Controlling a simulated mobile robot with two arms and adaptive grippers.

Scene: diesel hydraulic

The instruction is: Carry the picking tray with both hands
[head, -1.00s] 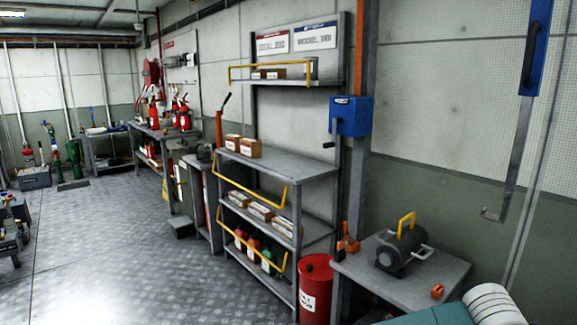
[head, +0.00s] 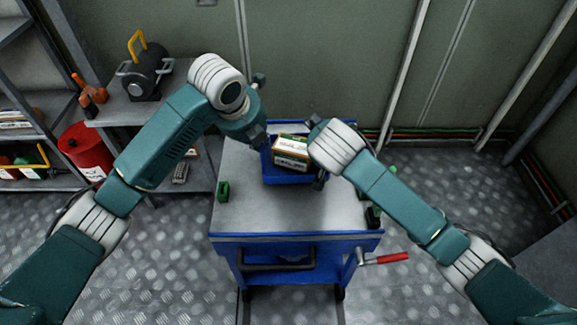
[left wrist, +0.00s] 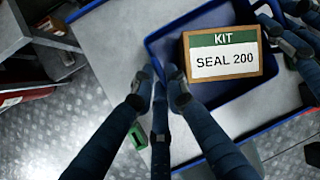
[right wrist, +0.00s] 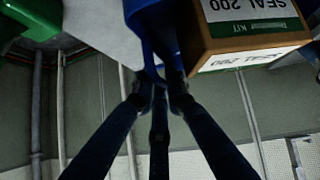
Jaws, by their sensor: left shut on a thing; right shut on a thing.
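The blue picking tray (head: 288,179) is on or just above the grey top of a blue cart (head: 300,212); I cannot tell if it touches. A cardboard box (head: 290,147) with a "KIT SEAL 200" label lies in it, also clear in the left wrist view (left wrist: 224,52). My left gripper (head: 264,146) is shut on the tray's left side wall, its fingers showing in the left wrist view (left wrist: 160,92). My right gripper (head: 321,181) is shut on the opposite wall; its fingers meet the blue wall in the right wrist view (right wrist: 158,82). My arms hide parts of the tray.
Green objects (head: 223,191) sit at the cart's left and right edges. The cart has a red-gripped handle (head: 392,257) at front right. A bench (head: 150,108) with a motor (head: 146,72) and a red drum (head: 85,148) stand at left. Floor is open right of the cart.

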